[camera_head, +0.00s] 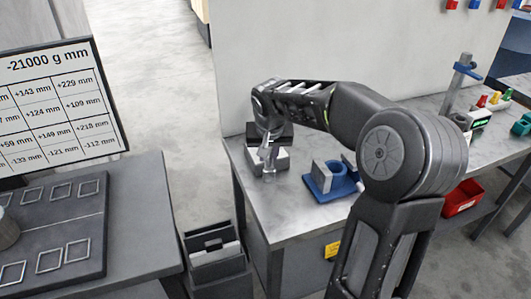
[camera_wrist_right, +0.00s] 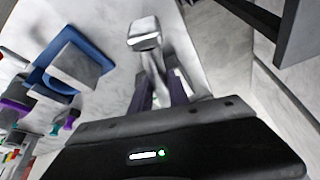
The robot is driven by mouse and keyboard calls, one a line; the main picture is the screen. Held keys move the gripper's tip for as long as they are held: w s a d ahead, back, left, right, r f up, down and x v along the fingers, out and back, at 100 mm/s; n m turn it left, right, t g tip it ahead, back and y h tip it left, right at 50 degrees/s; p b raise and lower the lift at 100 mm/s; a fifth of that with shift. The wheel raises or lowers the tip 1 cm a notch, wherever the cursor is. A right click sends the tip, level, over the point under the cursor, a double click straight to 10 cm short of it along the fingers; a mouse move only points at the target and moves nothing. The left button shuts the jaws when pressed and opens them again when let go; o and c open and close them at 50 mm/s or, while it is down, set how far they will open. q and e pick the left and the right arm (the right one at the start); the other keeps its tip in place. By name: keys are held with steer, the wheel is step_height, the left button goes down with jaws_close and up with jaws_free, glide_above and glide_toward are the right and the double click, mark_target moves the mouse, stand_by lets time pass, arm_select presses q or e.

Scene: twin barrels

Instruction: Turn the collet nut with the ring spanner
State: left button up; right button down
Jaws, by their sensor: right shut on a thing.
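My right gripper (camera_head: 268,150) is over the near left corner of the metal bench, pointing down. In the right wrist view its dark fingers (camera_wrist_right: 160,93) are shut on a pale metal tool (camera_wrist_right: 150,62), which looks like the ring spanner. Its blocky bright end (camera_wrist_right: 144,33) reaches out past the fingertips. Blur hides whether that end has a ring or touches anything. A grey block with a dark top (camera_head: 281,160) is right at the gripper in the head view. I cannot pick out the collet nut. My left gripper is not in view.
A blue fixture (camera_head: 318,192) with a grey block stands on the bench (camera_head: 285,215), right of the gripper. A post (camera_head: 458,75) and small coloured items stand further right. A dark bin (camera_head: 213,250) is on the floor left of the bench. A sign board (camera_head: 60,105) stands far left.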

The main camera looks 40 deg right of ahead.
steer(key=shift+s+d+n, duration=0.35)
steer(key=shift+d+n, duration=0.2)
steer(key=shift+n, duration=0.15)
steer(key=shift+r+y+p, duration=0.1)
steer(key=shift+y+p, duration=0.2)
steer(key=shift+p, duration=0.05)
steer(key=shift+s+d+n+t+y+p, duration=0.15)
steer(key=shift+s+d+n+p, duration=0.15)
steer(key=shift+d+n, duration=0.2)
steer(key=shift+s+d+n+t+y+p, duration=0.15)
steer(key=shift+d+n+p, duration=0.15)
steer(key=shift+d+n, duration=0.2)
steer(key=shift+s+d+n+y, duration=0.15)
steer(key=shift+d+n+y, duration=0.05)
steer(key=shift+d+n, duration=0.3)
steer(key=shift+s+d+n+y, duration=0.15)
steer(key=shift+d+n+y, duration=0.05)
steer(key=shift+d+n, duration=0.3)
steer(key=shift+d, duration=0.1)
